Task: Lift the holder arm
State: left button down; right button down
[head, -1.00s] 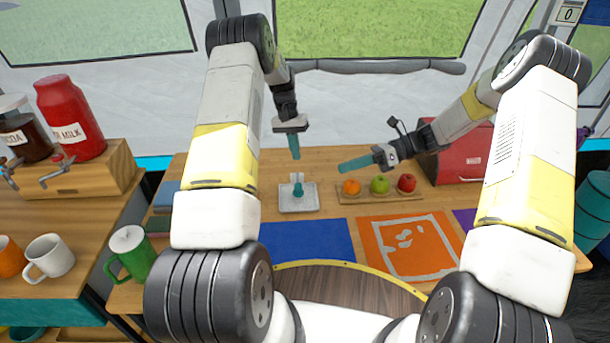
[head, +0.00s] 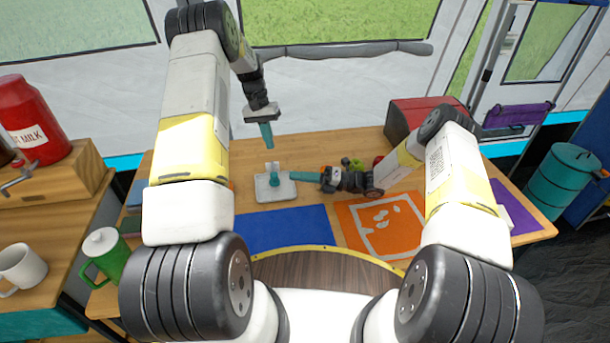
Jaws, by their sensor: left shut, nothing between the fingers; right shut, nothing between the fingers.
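The holder is a light grey square base (head: 268,193) on the wooden table, with a small teal and white upright part (head: 274,179) near its middle. I cannot make out clearly which piece of it is the arm. My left gripper (head: 267,143) points down with its teal fingers shut and empty, above and behind the holder. My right gripper (head: 295,177) lies low and nearly level, its teal fingers shut and pointing left. Its tips reach the right side of the holder in the picture, beside the upright part. I cannot tell whether they touch it.
A blue mat (head: 285,228) and an orange mat (head: 360,235) lie in front. Fruit behind my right gripper is mostly hidden; a green one (head: 353,163) shows. A red box (head: 405,115) stands at the back right. A green mug (head: 103,258) stands at the left.

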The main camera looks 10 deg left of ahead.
jog(key=a, duration=0.5)
jog(key=shift+s+a+r, duration=0.25)
jog(key=shift+a+r, duration=0.1)
jog(key=shift+a, duration=0.05)
jog(key=shift+w+a+r, duration=0.1)
jog(key=shift+w+r, duration=0.2)
jog(key=shift+w, duration=0.3)
jog(key=shift+w+a+r, duration=0.1)
jog(key=shift+w+r, duration=0.2)
jog(key=shift+w, duration=0.3)
jog(key=shift+w+a+r, duration=0.1)
jog(key=shift+w+r, duration=0.2)
jog(key=shift+w, duration=0.3)
pick_arm(q)
jog(key=c, duration=1.2)
grip_release()
